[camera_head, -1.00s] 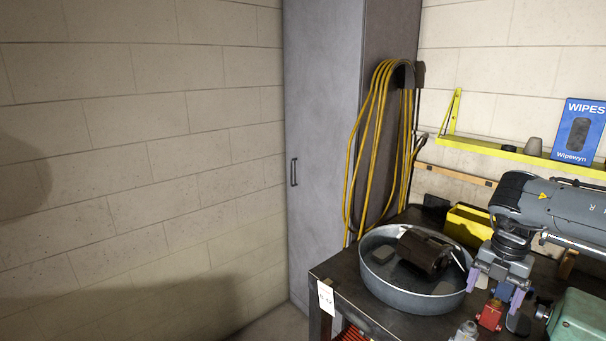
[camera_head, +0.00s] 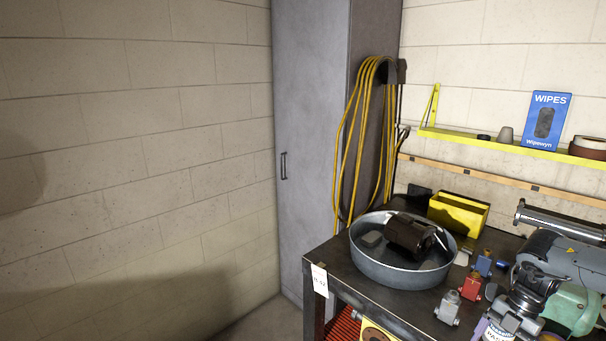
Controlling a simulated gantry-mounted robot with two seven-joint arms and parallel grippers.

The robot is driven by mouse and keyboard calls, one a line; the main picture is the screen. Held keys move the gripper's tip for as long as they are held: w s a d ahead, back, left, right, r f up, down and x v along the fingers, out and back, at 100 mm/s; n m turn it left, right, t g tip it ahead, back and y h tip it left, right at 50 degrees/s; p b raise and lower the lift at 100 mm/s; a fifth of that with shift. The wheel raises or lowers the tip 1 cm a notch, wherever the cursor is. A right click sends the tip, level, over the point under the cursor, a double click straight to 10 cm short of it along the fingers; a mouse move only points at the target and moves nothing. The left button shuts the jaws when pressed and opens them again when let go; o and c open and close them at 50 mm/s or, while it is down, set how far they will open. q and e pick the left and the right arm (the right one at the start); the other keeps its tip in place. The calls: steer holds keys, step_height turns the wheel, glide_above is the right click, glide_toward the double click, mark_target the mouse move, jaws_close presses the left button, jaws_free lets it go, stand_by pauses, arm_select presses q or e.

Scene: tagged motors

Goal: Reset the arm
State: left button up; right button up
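My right arm comes in from the right edge, over the workbench. Its gripper (camera_head: 508,328) is at the lower right, partly cut off by the bottom edge. Its purple fingers look spread apart. A white can with a blue-banded label (camera_head: 495,333) shows close to the fingers; whether they touch it I cannot tell. My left arm and gripper are not in view.
On the workbench (camera_head: 385,304) are a round metal pan (camera_head: 398,273) holding a dark motor (camera_head: 409,235), a yellow bin (camera_head: 458,214), small grey (camera_head: 448,308), red (camera_head: 471,287) and blue (camera_head: 484,263) motors, and a green machine (camera_head: 572,310). A yellow shelf (camera_head: 490,142) hangs behind.

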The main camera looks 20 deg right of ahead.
steer(key=s+a+f+m+t+y+b, duration=0.15)
steer(key=s+a+f, duration=0.3)
steer(key=f, duration=0.45)
steer(key=s+a+f+y, duration=0.2)
steer(key=s+a+f, duration=0.1)
steer(key=a+f, duration=0.4)
steer(key=s+a+f+t+y+b, duration=0.15)
steer(key=s+a+f, duration=0.3)
steer(key=f, duration=0.55)
steer(key=w+a+f+m+t+b, duration=0.1)
steer(key=w+a+f+m+t, duration=0.1)
steer(key=a, duration=0.9)
steer(key=w+a+f+m+t+b, duration=0.1)
steer(key=a+f+m+t, duration=0.15)
steer(key=a, duration=0.75)
steer(key=w+a+r+m+t+h, duration=0.3)
steer(key=w+a+r+m+h, duration=0.1)
steer(key=w+a+r+m, duration=0.15)
steer(key=s+d+r+m+g+h, duration=0.45)
steer(key=s+m+g, duration=0.25)
steer(key=s, duration=0.2)
step_height(320, 180, up, 35)
steer(key=p, duration=3.7)
steer(key=shift+d+r, duration=0.2)
steer(key=shift+d, duration=0.2)
